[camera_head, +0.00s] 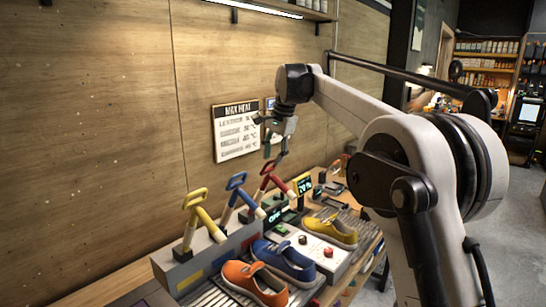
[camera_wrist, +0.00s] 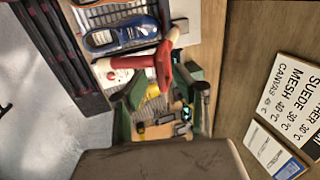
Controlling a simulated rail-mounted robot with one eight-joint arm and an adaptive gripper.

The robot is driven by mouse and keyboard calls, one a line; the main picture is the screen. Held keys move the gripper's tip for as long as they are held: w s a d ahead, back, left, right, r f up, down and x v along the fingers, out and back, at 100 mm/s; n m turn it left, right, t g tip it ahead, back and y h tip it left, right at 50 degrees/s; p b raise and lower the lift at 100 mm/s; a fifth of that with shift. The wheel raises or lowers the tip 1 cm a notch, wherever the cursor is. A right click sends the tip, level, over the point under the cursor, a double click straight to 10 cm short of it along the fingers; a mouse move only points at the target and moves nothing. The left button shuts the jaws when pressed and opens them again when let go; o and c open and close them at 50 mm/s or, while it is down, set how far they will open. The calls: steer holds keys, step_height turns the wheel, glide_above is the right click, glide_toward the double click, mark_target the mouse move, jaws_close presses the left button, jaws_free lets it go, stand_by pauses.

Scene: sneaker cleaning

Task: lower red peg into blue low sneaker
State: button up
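The red peg (camera_head: 266,180) stands tilted at the right end of the row of pegs, its foot at the grey rack (camera_head: 215,253). The blue low sneaker (camera_head: 290,264) lies in front, between an orange and a yellow sneaker; it also shows in the wrist view (camera_wrist: 122,34). My gripper (camera_head: 276,152) hangs just above the red peg's handle, pointing down. In the wrist view its green fingers (camera_wrist: 162,100) are apart, with the red peg (camera_wrist: 162,65) beyond and between them. I cannot tell whether they touch it.
A blue peg (camera_head: 237,190) and a yellow peg (camera_head: 194,215) stand left of the red one. The orange sneaker (camera_head: 252,282) and yellow sneaker (camera_head: 334,231) flank the blue one. A lit display (camera_head: 304,185) stands to the right. The wooden wall is close behind.

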steer(key=shift+f, duration=0.2)
jaws_close()
stand_by(0.4)
